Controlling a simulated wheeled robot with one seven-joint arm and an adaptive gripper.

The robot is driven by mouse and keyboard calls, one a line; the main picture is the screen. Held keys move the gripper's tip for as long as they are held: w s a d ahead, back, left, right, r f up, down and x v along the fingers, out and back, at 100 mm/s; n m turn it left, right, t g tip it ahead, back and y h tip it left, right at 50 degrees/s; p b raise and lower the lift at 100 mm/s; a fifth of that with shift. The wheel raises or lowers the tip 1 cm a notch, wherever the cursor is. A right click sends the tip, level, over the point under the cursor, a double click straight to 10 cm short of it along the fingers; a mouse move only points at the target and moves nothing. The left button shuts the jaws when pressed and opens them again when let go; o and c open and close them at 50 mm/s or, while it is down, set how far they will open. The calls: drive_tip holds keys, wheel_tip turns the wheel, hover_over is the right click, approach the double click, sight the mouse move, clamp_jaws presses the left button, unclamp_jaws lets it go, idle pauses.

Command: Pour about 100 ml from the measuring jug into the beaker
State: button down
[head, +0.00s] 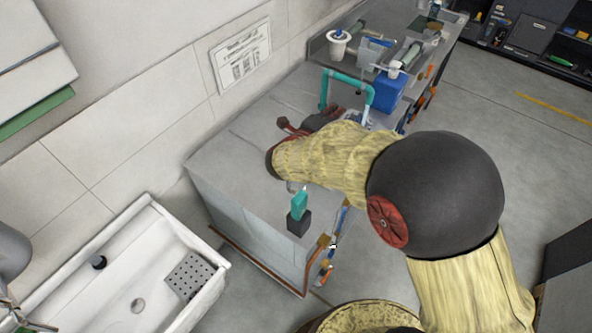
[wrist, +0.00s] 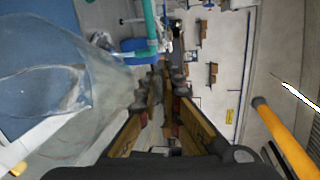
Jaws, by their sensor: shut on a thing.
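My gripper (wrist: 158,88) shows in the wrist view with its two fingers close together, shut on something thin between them. A large clear vessel (wrist: 100,85), which I take to be the measuring jug, fills the left of that view right beside the fingers. Its wide open rim faces left in the picture. I cannot read a liquid level in it, and its handle is not clear. In the head view my sleeved arm reaches over the grey counter (head: 225,165) and hides most of the gripper and the jug. I cannot make out the beaker in either view.
A teal pipe frame (head: 348,80) stands on the counter beyond my arm, with a blue box (head: 390,94) behind it. A green item on a black block (head: 299,221) is at the near edge. A white sink (head: 115,275) is at lower left.

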drive_tip(key=d, duration=0.1)
drive_tip(key=w+d+f, duration=0.1)
drive_tip(key=d+g+y, duration=0.1)
drive_tip(key=shift+w+f+m, duration=0.2)
drive_tip(key=shift+w+m, duration=0.1)
drive_tip(key=shift+w, duration=0.05)
drive_tip(key=shift+w+d+f+y+p, duration=0.2)
drive_tip(key=shift+d+y+p, duration=0.15)
drive_tip(key=shift+p, duration=0.75)
drive_tip(key=shift+w+d+f+g+p, duration=0.2)
drive_tip(key=shift+f+g+p, duration=0.2)
drive_tip(key=shift+p, duration=0.25)
drive_tip(key=d+f+g+y+p, duration=0.1)
drive_tip(key=p, duration=0.1)
drive_tip(key=w+f+m+y+p, duration=0.1)
drive_tip(key=p, duration=0.2)
drive_tip(key=shift+d+g, duration=0.35)
drive_tip(key=shift+g, duration=0.05)
drive_tip(key=shift+d+f+y+p, duration=0.15)
drive_tip(key=shift+f+y+p, duration=0.1)
drive_tip(key=shift+p, duration=0.25)
drive_tip(key=shift+w+p, duration=0.1)
drive_tip(key=shift+p, duration=0.3)
